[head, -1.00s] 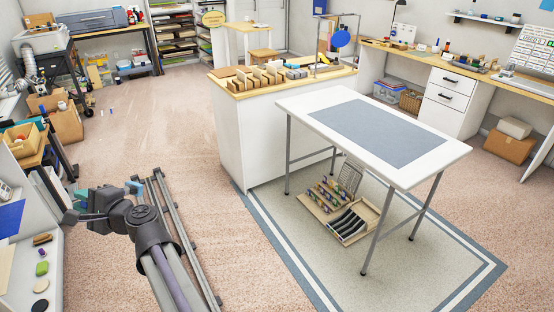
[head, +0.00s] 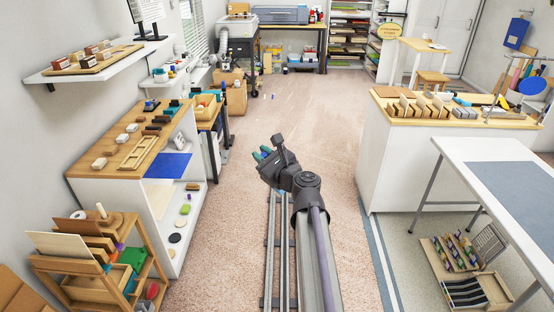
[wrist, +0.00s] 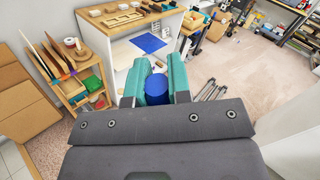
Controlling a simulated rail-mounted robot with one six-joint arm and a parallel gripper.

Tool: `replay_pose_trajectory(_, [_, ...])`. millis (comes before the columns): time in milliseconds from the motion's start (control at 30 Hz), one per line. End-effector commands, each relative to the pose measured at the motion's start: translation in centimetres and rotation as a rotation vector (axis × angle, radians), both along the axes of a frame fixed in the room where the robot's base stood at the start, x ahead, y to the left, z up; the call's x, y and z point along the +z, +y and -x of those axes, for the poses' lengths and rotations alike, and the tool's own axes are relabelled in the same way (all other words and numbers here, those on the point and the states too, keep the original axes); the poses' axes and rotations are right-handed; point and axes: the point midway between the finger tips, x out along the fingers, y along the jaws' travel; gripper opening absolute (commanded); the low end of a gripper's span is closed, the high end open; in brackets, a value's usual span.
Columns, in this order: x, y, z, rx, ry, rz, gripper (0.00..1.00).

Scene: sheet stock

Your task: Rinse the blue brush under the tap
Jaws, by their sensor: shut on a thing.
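My gripper (head: 263,156) is held out over the floor rails in the head view. In the wrist view its teal fingers (wrist: 157,76) are shut on the blue brush (wrist: 156,90), of which only a rounded blue part shows. The rest of the brush is hidden by the fingers and wrist. I see no tap or basin in either view.
A wood-topped shelf unit (head: 88,172) with small blocks stands left, with a rack of boards (head: 45,262) nearer. A white counter (head: 372,160) and a white table (head: 455,165) stand right. The carpet (head: 310,110) ahead is open.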

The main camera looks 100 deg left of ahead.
Motion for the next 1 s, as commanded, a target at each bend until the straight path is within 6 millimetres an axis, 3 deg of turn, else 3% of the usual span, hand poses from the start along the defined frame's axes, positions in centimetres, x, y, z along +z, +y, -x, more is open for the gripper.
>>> replay_pose_trajectory(267, [-0.52,0.25,0.6,0.055,0.207,0.275,0.0])
replay_pose_trajectory(1000, [-0.46,0.22,0.63,0.055,0.216,0.287,0.0])
